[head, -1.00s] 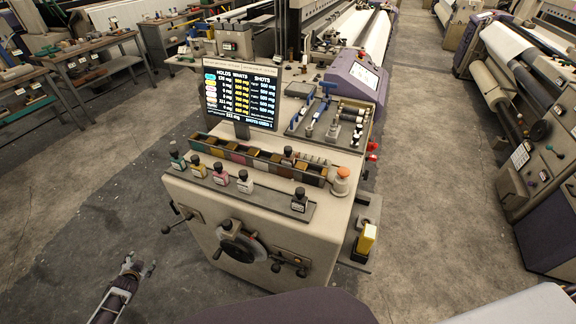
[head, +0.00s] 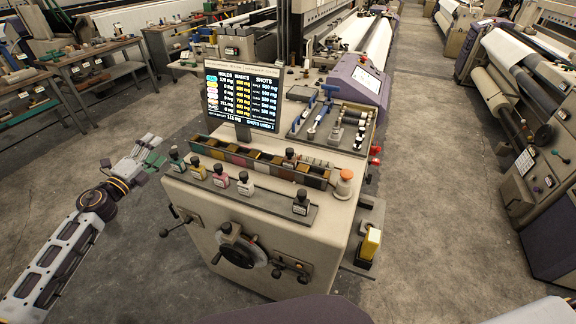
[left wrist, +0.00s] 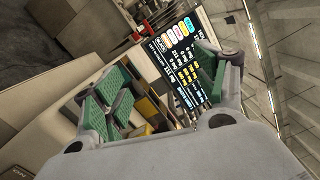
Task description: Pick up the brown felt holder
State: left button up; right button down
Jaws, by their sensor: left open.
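Several small dark-capped holders stand on the front ledge of the beige machine. From the left they are a green one (head: 177,163), an ochre-brown one (head: 198,171), a pink one (head: 220,179), a white one (head: 244,186) and, further right, a dark grey one (head: 300,206). The ochre-brown one looks closest to brown, but I cannot be sure it is the brown felt holder. My left gripper (head: 152,150) is open and empty, left of the green holder and apart from it. In the left wrist view, its green-padded fingers (left wrist: 165,85) are spread. My right gripper is out of view.
Behind the ledge runs a compartment tray (head: 207,148) with coloured sections and another dark-capped holder in it. A screen (head: 241,95) stands behind the tray. An orange-topped item (head: 345,183) is at the tray's right end. Open floor (head: 120,165) lies left of the machine.

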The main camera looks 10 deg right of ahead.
pick_arm(q)
jog(key=s+d+r+m+g+h, duration=0.45)
jog(key=s+d+m, duration=0.35)
jog(key=d+m, duration=0.3)
jog(key=s+d+f+m+g+y, duration=0.1)
jog(key=s+d+f+m+g, duration=0.2)
jog(key=s+d+m+g, duration=0.3)
jog(key=s+d+m, duration=0.1)
jog(key=s+m, duration=0.1)
jog(key=m, duration=0.2)
jog(key=shift+s+d+f+m, duration=0.2)
jog(key=shift+s+m, duration=0.1)
jog(key=shift+s, duration=0.1)
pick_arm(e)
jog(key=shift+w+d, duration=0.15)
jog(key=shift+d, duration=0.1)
